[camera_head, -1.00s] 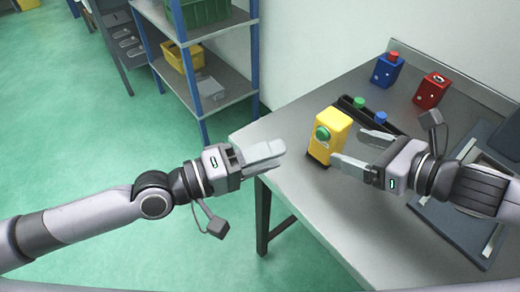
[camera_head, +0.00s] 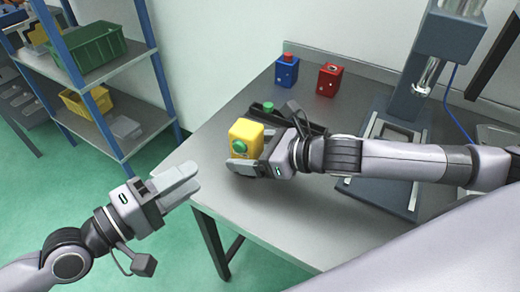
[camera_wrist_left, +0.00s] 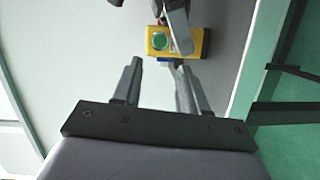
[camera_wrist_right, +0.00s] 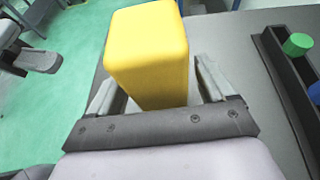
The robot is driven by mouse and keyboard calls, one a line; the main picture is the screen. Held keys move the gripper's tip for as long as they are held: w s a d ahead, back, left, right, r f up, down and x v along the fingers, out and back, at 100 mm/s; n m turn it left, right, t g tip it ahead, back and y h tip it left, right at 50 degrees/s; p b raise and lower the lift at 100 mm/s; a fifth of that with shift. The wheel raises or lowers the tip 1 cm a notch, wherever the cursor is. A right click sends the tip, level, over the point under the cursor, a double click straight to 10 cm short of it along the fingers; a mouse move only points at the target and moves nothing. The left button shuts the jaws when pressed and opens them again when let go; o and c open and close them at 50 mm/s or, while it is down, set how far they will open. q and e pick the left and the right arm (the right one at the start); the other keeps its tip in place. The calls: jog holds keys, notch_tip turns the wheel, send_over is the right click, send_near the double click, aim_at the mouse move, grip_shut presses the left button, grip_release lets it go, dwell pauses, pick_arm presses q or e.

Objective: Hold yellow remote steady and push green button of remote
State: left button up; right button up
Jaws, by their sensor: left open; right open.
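The yellow remote (camera_head: 246,133) stands upright on the table near its left edge. Its green button (camera_head: 239,146) faces left, towards my left gripper's side. My right gripper (camera_head: 243,158) is open around the remote's lower part; in the right wrist view the yellow body (camera_wrist_right: 150,55) stands between its two fingers (camera_wrist_right: 158,90). My left gripper (camera_head: 180,183) is open and empty, off the table's left edge and apart from the remote. In the left wrist view the green button (camera_wrist_left: 159,41) shows beyond the fingertips (camera_wrist_left: 158,62), with a right gripper finger across the remote.
A black tray (camera_head: 310,128) with a green piece (camera_head: 268,107) lies behind the remote. A blue box (camera_head: 286,72) and a red box (camera_head: 329,80) stand farther back. A grey press-like stand (camera_head: 410,105) is at right. Shelves (camera_head: 112,75) with bins stand at left.

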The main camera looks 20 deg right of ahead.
jog(key=shift+w+a+f, duration=0.1)
jog(key=shift+w+a, duration=0.1)
jog(key=shift+w, duration=0.05)
jog(key=shift+c, duration=0.3)
jog(key=c, duration=1)
pick_arm(q)
grip_shut()
pick_arm(e)
jog(key=shift+c, duration=0.4)
